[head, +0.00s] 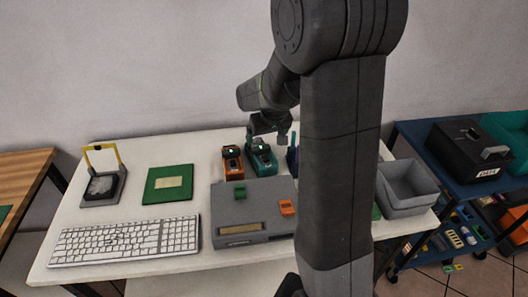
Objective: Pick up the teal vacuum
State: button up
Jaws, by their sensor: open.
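The teal vacuum (263,164) stands near the back middle of the white table, in the head view. It is a small teal body with a dark upper part. My gripper (267,140) is open and hangs just above its back end, pointing down. I cannot tell whether the fingers touch it or are around it. My arm comes down from the top of the picture and hides part of the table to the right.
An orange device (232,161) stands close on the left of the vacuum. A grey case (253,212) lies in front. A keyboard (125,240), a green board (168,184) and a yellow-framed device (103,180) are left. A grey bin (407,188) is right.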

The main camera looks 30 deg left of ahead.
aim_at(262, 150)
jog(key=x, duration=0.7)
jog(key=shift+w+a+f+p, duration=0.1)
jog(key=shift+w+f+p, duration=0.1)
jog(key=shift+f+p, duration=0.15)
jog(key=shift+p+x, duration=0.75)
jog(key=shift+x, duration=2.2)
jog(key=shift+w+a+r, duration=0.1)
jog(key=shift+w+a, duration=0.05)
jog(key=shift+a, duration=0.05)
jog(key=c, duration=1.3)
jog(key=shift+r, duration=0.1)
notch_tip(262, 150, up, 10)
jog(key=shift+f+b, duration=0.1)
jog(key=shift+b, duration=0.65)
